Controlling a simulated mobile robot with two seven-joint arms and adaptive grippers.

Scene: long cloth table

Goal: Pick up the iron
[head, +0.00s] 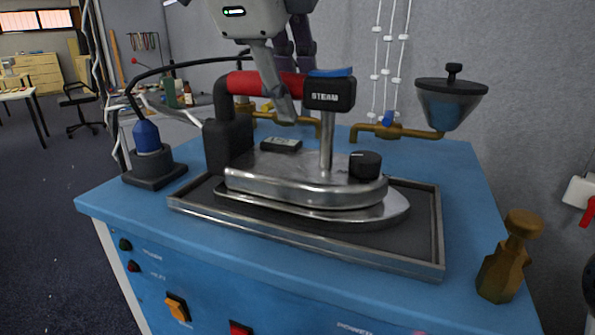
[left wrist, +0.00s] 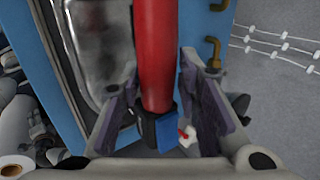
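The iron (head: 300,180) stands on a dark metal-rimmed tray (head: 310,242) on a blue workbench. It has a silver body, a red handle (head: 245,83) and a black block marked STEAM at the handle's front. My left gripper (head: 288,88) reaches down from above to the handle, with one finger in front of it. In the left wrist view, the gripper's two fingers (left wrist: 160,75) stand on either side of the red handle (left wrist: 154,45), with gaps visible on both sides. The gripper is open. My right gripper is not in view.
A blue-and-black plug fitting (head: 147,140) stands left of the tray, with a black cable arching to the iron. Brass pipes (head: 395,132) and a funnel-like cup (head: 450,100) are at the back right. A brass knob piece (head: 507,260) stands at the front right.

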